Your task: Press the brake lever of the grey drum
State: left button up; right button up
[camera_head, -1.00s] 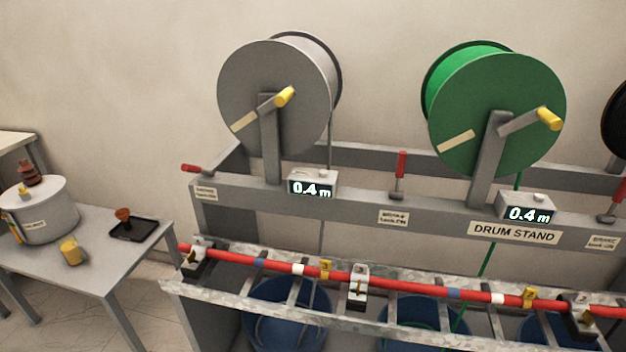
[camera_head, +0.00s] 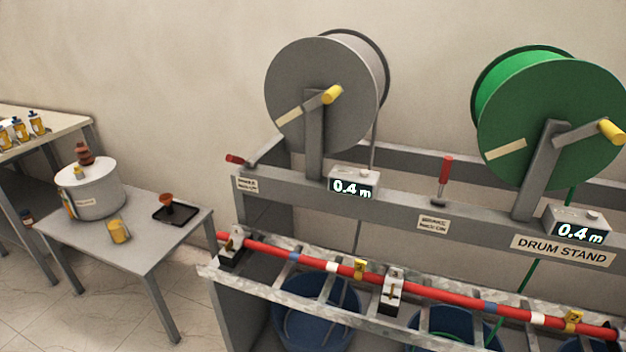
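The grey drum (camera_head: 312,75) hangs on the left of the drum stand (camera_head: 400,205), with a yellow-knobbed crank (camera_head: 332,94) on its face. Its display (camera_head: 353,186) reads 0.4 m. A brake lever with a red grip (camera_head: 236,159) sits left of the grey drum, tilted over to the left, above a small brake label (camera_head: 247,184). A second red-handled lever (camera_head: 445,180) stands upright between the grey drum and the green drum (camera_head: 550,115). Neither gripper is in view.
A red cable (camera_head: 440,301) with coloured bands runs along the front ladder tray, held by clamps. Blue bins (camera_head: 318,310) stand beneath it. A grey table (camera_head: 150,240) at left holds a metal pot (camera_head: 92,190), a yellow cup (camera_head: 119,231) and a black tray (camera_head: 188,213).

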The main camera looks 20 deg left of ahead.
aim_at(231, 158)
jog(key=j+z, duration=0.2)
jog(key=j, duration=0.9)
jog(key=j+z, duration=0.2)
jog(key=j, duration=0.95)
jog(key=k+j+z, duration=0.2)
jog(key=j, duration=0.9)
jog(key=i, duration=0.1)
